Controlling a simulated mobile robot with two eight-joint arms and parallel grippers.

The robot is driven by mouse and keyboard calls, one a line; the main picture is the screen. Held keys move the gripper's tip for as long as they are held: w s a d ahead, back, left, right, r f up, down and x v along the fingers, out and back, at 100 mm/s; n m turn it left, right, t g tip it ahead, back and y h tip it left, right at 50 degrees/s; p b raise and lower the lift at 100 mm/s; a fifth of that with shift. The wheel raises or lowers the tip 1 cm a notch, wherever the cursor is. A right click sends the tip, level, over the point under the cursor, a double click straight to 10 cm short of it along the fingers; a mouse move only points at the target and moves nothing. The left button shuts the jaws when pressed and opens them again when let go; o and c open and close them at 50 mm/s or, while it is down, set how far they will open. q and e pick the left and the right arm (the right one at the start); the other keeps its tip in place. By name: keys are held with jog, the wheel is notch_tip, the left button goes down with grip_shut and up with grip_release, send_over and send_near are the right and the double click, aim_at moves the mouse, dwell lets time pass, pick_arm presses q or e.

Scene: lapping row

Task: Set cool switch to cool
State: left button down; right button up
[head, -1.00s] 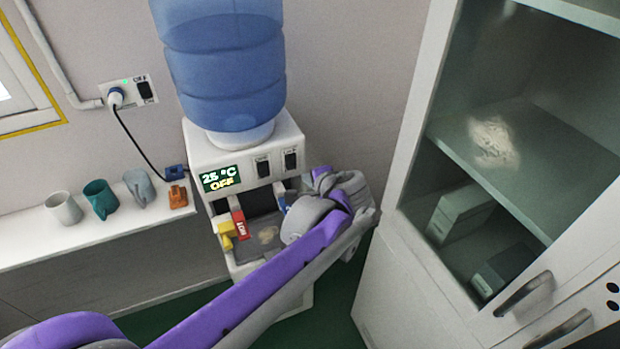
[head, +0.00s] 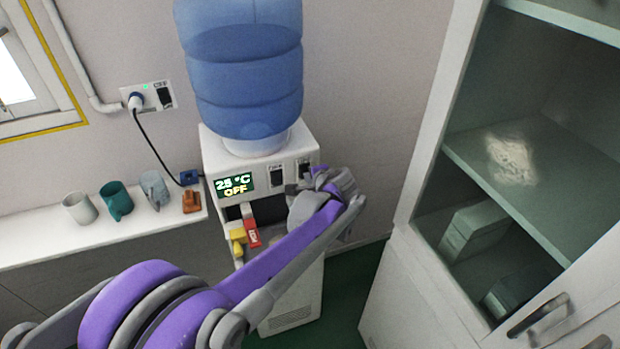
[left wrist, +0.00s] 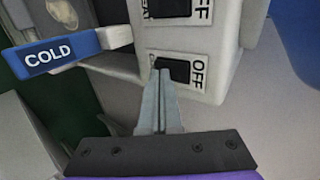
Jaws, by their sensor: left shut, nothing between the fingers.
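The water dispenser (head: 262,300) stands against the wall, and its display (head: 234,185) reads 25 °C OFF. The cool switch (head: 304,169) is the right one of two dark switches on its front. In the left wrist view the cool switch (left wrist: 178,68) has OFF on its right; the label on its left is mostly hidden by my fingers. My left gripper (left wrist: 163,78) is shut and empty, its tips right at the cool switch; whether they touch it I cannot tell. In the head view my left gripper (head: 318,176) partly covers the switch. My right gripper is out of view.
The heat switch (head: 276,176) sits left of the cool one. The red tap (head: 252,233) and blue COLD tap (left wrist: 55,52) lie below. Several cups, one teal (head: 117,200), stand on a shelf at left. A glass-fronted cabinet (head: 420,215) stands close at right.

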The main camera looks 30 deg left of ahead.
pick_arm(q)
jog(key=shift+a, duration=0.1)
jog(key=shift+r, duration=0.1)
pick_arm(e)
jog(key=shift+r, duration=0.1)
pick_arm(q)
jog(key=shift+w+r+p, duration=0.1)
jog(key=shift+r+p, duration=0.45)
jog(key=shift+r, duration=0.15)
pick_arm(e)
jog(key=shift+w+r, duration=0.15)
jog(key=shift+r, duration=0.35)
